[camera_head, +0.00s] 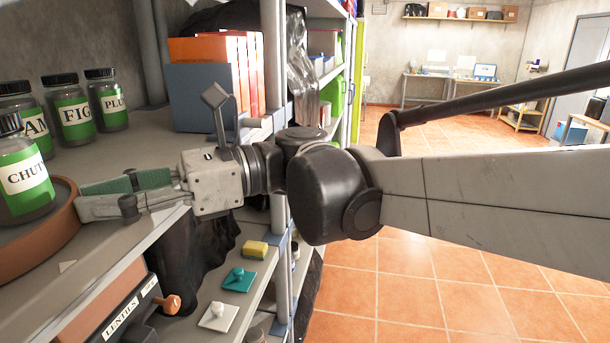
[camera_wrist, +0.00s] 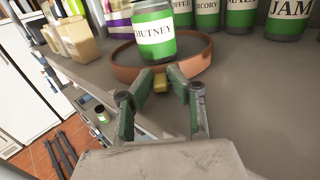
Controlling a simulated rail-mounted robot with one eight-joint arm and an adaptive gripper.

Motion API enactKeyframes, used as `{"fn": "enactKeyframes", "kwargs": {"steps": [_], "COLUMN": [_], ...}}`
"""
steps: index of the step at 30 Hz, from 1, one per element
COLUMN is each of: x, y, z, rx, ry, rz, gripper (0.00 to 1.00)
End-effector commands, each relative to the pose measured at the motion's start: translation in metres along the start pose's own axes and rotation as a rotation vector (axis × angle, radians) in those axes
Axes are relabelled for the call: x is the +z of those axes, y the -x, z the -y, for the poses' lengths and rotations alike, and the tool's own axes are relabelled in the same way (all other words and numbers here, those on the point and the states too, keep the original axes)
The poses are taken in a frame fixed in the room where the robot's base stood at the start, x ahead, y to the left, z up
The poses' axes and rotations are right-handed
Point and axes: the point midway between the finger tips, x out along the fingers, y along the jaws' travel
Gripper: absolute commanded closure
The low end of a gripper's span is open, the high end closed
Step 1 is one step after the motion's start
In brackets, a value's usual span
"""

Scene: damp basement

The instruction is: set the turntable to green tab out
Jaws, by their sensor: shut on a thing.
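The turntable (camera_head: 45,243) is a round terracotta tray with a raised rim on the shelf, cut off by the left edge of the head view. It shows more fully in the wrist view (camera_wrist: 124,72). A chutney jar (camera_head: 25,182) with a green label stands on it, also seen in the wrist view (camera_wrist: 155,36). A yellow tab (camera_wrist: 160,83) sticks out from the rim toward me. My gripper (camera_head: 80,201) has its green-padded fingers closed around this tab in the wrist view (camera_wrist: 161,76). I see no green tab; part of the rim is hidden.
Green-labelled jars, including fig (camera_head: 76,117), stand behind the turntable. Orange binders (camera_head: 205,50) and a blue-grey box (camera_head: 198,98) stand farther along the shelf. A pale triangular mark (camera_head: 67,266) lies on the shelf near the turntable. A shelf post (camera_head: 275,70) rises near my arm.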

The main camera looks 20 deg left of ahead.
Motion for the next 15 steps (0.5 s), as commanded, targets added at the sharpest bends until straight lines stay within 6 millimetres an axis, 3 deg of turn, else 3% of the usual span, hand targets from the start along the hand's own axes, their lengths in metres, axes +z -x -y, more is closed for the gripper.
{"fn": "enactKeyframes", "kwargs": {"steps": [13, 14, 15], "x": [0.0003, 0.0003, 0.0003], "y": [-0.0016, -0.0016, -0.0016], "z": [0.0001, 0.0001, 0.0001], "rx": [0.008, 0.008, 0.008], "ry": [0.0, 0.0, 0.0], "rz": [0.0, 0.0, 0.0], "gripper": [1.0, 0.83, 0.77]}}
